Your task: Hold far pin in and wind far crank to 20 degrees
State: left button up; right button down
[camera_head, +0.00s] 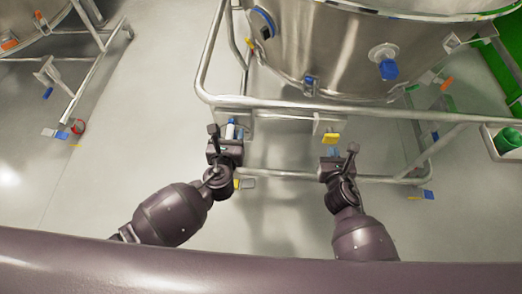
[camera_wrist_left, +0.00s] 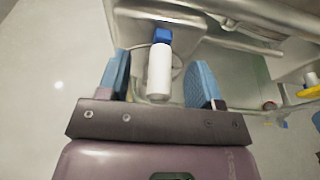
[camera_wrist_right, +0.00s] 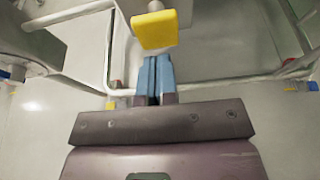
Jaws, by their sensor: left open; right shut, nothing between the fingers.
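A white cylindrical grip with a blue end (camera_wrist_left: 160,72), which looks like the crank handle, stands between the spread blue fingers of my left gripper (camera_wrist_left: 158,82), with space on both sides. In the head view, that grip (camera_head: 231,129) is just beyond my left gripper (camera_head: 229,140), below the steel frame. A yellow knob (camera_wrist_right: 155,30), which looks like the pin, shows ahead of my right gripper (camera_wrist_right: 155,74). The right fingers are shut together and empty. In the head view, the yellow knob (camera_head: 331,138) is just above my right gripper (camera_head: 332,152). Contact and crank angle cannot be told.
A large steel vessel (camera_head: 330,50) stands in a tubular frame (camera_head: 300,107) above the work spot. A lower rail (camera_head: 290,175) runs between my grippers. A green bin (camera_head: 507,140) is at the far right.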

aim_at(331, 140)
jog(key=shift+w, duration=0.25)
dwell(0.3)
jog(key=shift+w, duration=2)
pick_arm(q)
grip_shut()
